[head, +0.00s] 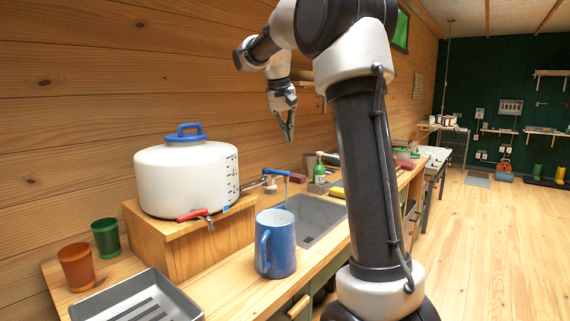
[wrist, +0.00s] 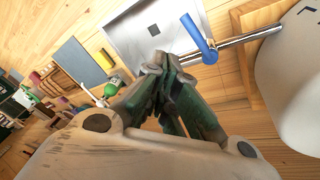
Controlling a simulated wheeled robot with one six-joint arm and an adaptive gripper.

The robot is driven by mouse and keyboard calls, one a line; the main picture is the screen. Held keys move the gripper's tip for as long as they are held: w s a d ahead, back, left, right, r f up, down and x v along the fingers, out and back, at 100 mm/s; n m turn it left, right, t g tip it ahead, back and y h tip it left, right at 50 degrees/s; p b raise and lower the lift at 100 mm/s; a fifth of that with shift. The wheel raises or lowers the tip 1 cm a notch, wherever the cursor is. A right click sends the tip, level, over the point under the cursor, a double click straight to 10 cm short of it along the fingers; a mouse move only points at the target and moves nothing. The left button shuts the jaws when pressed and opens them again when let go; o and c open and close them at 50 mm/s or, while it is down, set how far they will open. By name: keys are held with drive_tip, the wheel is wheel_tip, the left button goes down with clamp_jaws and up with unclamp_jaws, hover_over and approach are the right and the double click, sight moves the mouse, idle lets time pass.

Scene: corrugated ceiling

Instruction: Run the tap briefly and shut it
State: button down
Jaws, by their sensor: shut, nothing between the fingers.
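A white tank (head: 188,178) with a blue lid stands on a wooden block. A metal pipe (head: 254,184) runs from the tank's right side toward the sink (head: 322,218); it also shows in the wrist view (wrist: 250,38). A blue tap handle (wrist: 198,38) sits across the pipe's end in the wrist view. In the head view a thin blue strip hangs down there; I cannot tell whether it is handle or water. A small tap with a red lever (head: 192,214) is at the tank's front base. My gripper (head: 289,138) is shut and empty above the sink, apart from the handle.
A blue pitcher (head: 275,246) stands on the counter in front of the sink. Orange (head: 77,267) and green (head: 106,238) cups and a grey tray (head: 140,300) are at the left. A green bottle (head: 319,173) stands behind the sink. The wooden wall is close behind.

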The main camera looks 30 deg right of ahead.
sight(277, 172)
wheel_tip(277, 172, down, 10)
drive_tip(key=m, duration=0.6)
drive_tip(key=shift+w+r+m+t, duration=0.15)
drive_tip(key=shift+w+m+t, duration=0.15)
drive_tip(key=shift+w, duration=0.1)
drive_tip(key=shift+s, duration=0.1)
drive_tip(key=shift+s+a, duration=0.45)
drive_tip(key=shift+s, duration=0.05)
drive_tip(key=shift+d, duration=0.15)
